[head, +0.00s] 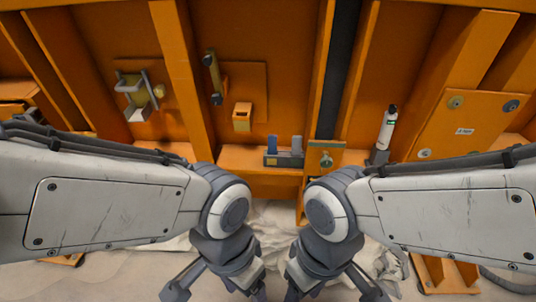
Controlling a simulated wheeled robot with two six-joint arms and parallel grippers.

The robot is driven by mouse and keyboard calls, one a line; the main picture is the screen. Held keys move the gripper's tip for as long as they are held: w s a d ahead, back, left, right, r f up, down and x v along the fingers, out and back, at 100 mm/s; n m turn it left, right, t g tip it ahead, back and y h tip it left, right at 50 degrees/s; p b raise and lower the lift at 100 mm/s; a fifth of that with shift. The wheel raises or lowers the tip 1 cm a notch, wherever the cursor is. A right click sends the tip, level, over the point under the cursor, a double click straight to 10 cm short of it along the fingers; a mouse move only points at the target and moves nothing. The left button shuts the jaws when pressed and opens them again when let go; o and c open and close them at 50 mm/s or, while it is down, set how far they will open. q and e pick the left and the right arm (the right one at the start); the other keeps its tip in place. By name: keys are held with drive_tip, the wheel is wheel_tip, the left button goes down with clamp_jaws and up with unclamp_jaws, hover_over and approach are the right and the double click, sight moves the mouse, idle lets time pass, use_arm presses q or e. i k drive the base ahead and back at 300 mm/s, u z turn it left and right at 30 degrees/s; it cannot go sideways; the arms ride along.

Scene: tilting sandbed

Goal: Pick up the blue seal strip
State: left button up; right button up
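A small upright blue piece (272,143), which looks like the blue seal strip, stands in a dark holder (270,160) on the orange ledge. A similar grey piece (296,145) stands to its right in the same holder. My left gripper (213,291) and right gripper (332,291) are at the bottom of the view, well below and apart from the holder. Both have their fingers spread wide, with nothing seen between them. Some fingertips run out at the bottom edge.
An orange block (242,117) and a grey bracket (133,93) are on the ribbed orange wall. A latch plate (325,158) adjoins the holder on the right. A white bottle (387,130) stands farther right. Pale crumpled sheeting (275,222) lies below the ledge.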

sight(272, 138)
drive_tip(key=u, duration=0.05)
drive_tip(key=k, duration=1.1)
drive_tip(key=z, duration=1.2)
drive_tip(key=i, duration=1.3)
drive_tip(key=u, duration=0.85)
drive_tip(key=i, duration=0.3)
drive_tip(key=u, duration=0.3)
